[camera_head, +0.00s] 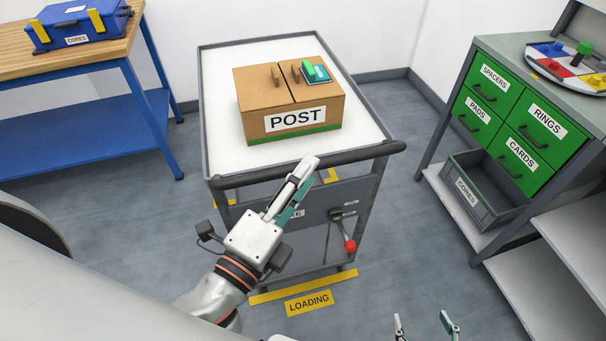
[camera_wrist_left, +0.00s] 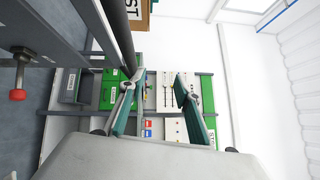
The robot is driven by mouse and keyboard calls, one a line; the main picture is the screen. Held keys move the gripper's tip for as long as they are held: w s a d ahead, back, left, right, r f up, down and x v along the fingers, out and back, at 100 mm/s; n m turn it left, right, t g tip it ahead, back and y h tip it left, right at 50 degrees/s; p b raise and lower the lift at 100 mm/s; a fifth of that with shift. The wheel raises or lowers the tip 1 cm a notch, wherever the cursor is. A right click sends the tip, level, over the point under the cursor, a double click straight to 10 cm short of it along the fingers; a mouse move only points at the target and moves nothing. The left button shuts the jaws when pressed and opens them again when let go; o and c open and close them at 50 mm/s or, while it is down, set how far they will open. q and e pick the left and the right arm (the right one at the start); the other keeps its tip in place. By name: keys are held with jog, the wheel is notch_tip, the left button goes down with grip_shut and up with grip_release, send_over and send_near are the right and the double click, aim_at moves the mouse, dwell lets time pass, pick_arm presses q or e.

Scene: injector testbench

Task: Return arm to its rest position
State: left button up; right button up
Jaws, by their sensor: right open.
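My left gripper (camera_head: 301,180) is in front of the cart's handle, pointing up and to the right in the head view. In the left wrist view its fingers (camera_wrist_left: 160,85) are apart with nothing between them. My right gripper (camera_head: 425,326) shows only its fingertips at the bottom edge of the head view. They are spread apart and empty. The rest of the right arm is out of view.
A cart (camera_head: 220,165) carries a cardboard POST box (camera_head: 250,122) with a small green and teal item on its lid. A red-knobbed lever (camera_head: 350,245) sits on the cart's front. A drawer cabinet (camera_head: 480,55) stands right, a blue-legged bench (camera_head: 100,55) left.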

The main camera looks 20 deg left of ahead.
dwell(0.5)
pick_arm(q)
jog(key=s+a+f+n+g, duration=0.2)
jog(key=f+n, duration=0.4)
jog(key=f, duration=0.6)
jog(key=s+a+f+n+g+y, duration=0.1)
jog(key=a+f+n+g, duration=0.2)
jog(key=f, duration=0.9)
jog(key=s+a+f+n+g, duration=0.2)
jog(key=f+n, duration=0.6)
jog(key=f, duration=0.4)
jog(key=shift+s+a+n+g, duration=0.3)
jog(key=shift+a+n+g, duration=0.1)
jog(key=shift+a, duration=0.15)
jog(key=shift+r, duration=0.1)
